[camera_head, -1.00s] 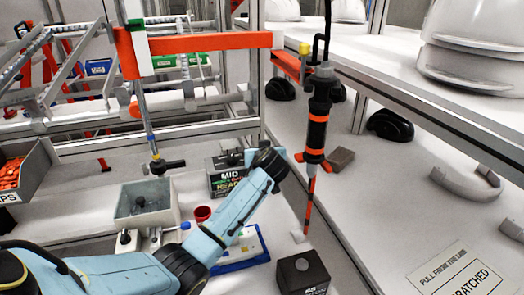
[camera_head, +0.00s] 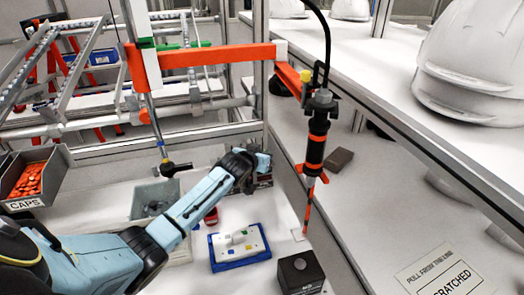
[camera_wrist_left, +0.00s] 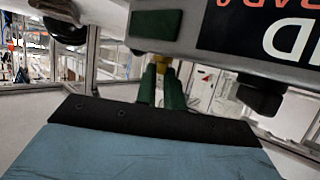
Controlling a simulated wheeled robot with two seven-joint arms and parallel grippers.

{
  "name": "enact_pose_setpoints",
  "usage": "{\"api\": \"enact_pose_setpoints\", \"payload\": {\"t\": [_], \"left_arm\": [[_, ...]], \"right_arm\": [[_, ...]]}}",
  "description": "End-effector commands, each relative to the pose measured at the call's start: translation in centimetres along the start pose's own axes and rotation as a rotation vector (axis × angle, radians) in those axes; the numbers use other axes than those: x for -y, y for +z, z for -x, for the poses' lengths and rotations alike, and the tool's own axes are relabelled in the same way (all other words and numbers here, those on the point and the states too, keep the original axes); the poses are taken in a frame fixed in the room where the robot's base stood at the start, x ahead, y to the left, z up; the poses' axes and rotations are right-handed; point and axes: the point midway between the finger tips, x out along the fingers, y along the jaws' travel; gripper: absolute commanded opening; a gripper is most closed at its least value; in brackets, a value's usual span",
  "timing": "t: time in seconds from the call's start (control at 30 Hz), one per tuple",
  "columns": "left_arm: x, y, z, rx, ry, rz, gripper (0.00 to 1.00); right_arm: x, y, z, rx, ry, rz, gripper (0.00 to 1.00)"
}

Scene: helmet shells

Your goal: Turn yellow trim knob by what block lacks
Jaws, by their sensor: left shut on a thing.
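My left gripper (camera_head: 246,166) reaches to the dark-fronted box (camera_head: 264,182) behind the bench, and its wrist hides most of that box. In the left wrist view the green fingers (camera_wrist_left: 161,84) are shut on the small yellow trim knob (camera_wrist_left: 159,65), which sits at the edge of the grey box carrying a dark label (camera_wrist_left: 270,28). The knob is hidden in the head view. The white block (camera_head: 240,244) with small coloured parts stands in a blue tray (camera_head: 226,268); its details are too small to tell. My right gripper is not in view.
A hanging black-and-orange screwdriver (camera_head: 317,140) is right of my arm. A grey bin (camera_head: 143,208), a bin of orange caps (camera_head: 28,182) and a black box (camera_head: 301,272) with a round top button stand around. White helmet shells (camera_head: 475,70) sit on the right shelf.

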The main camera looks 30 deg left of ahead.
Motion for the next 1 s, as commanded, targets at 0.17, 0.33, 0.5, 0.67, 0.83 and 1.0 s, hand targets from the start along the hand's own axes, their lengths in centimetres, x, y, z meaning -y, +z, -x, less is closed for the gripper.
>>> {"api": "enact_pose_setpoints", "payload": {"t": [0.17, 0.33, 0.5, 0.67, 0.83, 1.0], "left_arm": [[0.01, 0.06, -0.01, 0.001, 0.008, -0.004, 0.0], [0.0, 0.08, -0.02, 0.001, 0.007, -0.004, 0.0], [0.0, 0.08, -0.02, 0.001, 0.007, -0.004, 0.22], [0.01, 0.06, -0.02, 0.001, 0.007, -0.003, 0.32], [0.0, 0.04, 0.0, 0.001, 0.007, -0.003, 0.32], [0.0, 0.12, 0.62, 0.001, 0.007, -0.004, 0.32]], "right_arm": [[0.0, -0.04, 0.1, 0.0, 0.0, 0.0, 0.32], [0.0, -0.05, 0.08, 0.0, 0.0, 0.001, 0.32], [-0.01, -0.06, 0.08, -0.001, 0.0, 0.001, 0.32], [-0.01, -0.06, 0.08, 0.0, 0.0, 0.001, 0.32], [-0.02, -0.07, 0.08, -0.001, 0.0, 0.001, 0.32], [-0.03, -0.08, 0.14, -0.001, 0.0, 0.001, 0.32]]}}
